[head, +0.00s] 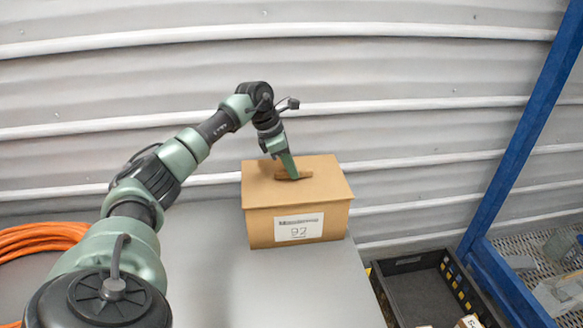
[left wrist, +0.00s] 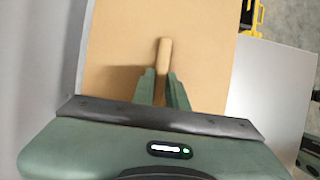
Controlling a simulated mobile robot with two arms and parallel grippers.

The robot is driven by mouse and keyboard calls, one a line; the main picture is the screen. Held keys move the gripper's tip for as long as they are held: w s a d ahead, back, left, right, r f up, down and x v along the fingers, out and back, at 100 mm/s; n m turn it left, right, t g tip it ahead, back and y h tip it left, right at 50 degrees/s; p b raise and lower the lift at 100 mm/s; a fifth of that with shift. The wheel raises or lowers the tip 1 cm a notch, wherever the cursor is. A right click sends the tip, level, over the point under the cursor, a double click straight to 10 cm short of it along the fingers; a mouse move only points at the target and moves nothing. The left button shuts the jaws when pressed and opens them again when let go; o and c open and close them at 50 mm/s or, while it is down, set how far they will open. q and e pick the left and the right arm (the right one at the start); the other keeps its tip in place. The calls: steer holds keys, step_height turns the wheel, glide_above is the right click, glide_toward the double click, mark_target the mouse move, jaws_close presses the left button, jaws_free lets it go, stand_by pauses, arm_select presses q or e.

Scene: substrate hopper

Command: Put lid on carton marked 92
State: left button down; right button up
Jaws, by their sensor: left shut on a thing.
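The tan carton marked 92 (head: 335,222) stands upright on the grey table, with a white label on its front. The tan lid (head: 325,175) lies over its top and looks about level, its edges close to the carton's rim. I cannot tell whether it is fully seated. My left gripper (head: 291,176) points down from above and is shut on the lid's bar handle (head: 302,175). In the left wrist view, the fingers (left wrist: 162,80) flank the handle (left wrist: 164,52) at the middle of the lid (left wrist: 208,50). My right gripper is not in view.
The grey table (head: 215,285) is clear in front of the carton. Orange hose (head: 40,238) is coiled at the left. A dark crate (head: 425,290) sits right of the table, beside a blue rack post (head: 525,130). A corrugated wall (head: 400,75) stands behind.

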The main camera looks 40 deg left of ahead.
arm_select(q)
steer(key=c, duration=1.3)
jaws_free()
steer(key=shift+c, duration=0.2)
steer(key=b+v, duration=0.2)
steer(key=v, duration=0.5)
steer(key=shift+s+r, duration=0.15)
steer(key=shift+r, duration=0.2)
steer(key=shift+a, duration=0.1)
